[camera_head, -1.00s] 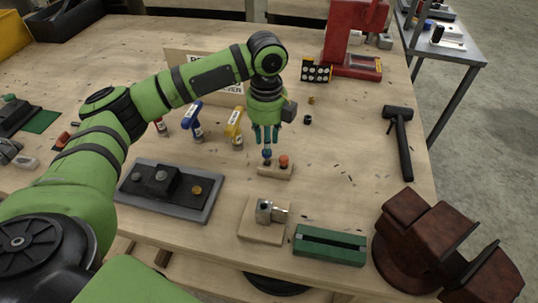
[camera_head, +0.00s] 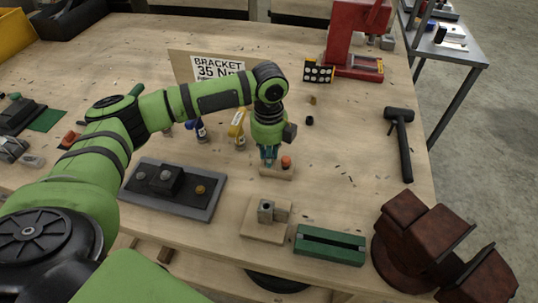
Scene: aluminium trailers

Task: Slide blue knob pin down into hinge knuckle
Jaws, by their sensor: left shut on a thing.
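My left gripper (camera_head: 268,154) comes down from above at the small wooden pin stand (camera_head: 277,174). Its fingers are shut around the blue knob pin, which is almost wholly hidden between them. An orange knob (camera_head: 286,162) stands in the same stand, just right of the fingers. The hinge knuckle (camera_head: 266,211) is a grey metal block with a dark round hole on top. It sits on a square wooden board (camera_head: 257,232), nearer to me than the stand. My right gripper is out of view.
A green slotted block (camera_head: 329,245) and a brown vise-like piece (camera_head: 411,243) stand right of the hinge board. A grey tray (camera_head: 206,207) with a dark fixture lies to the left. Blue and yellow-handled tools (camera_head: 238,130) stand behind. A black hammer (camera_head: 401,143) lies far right.

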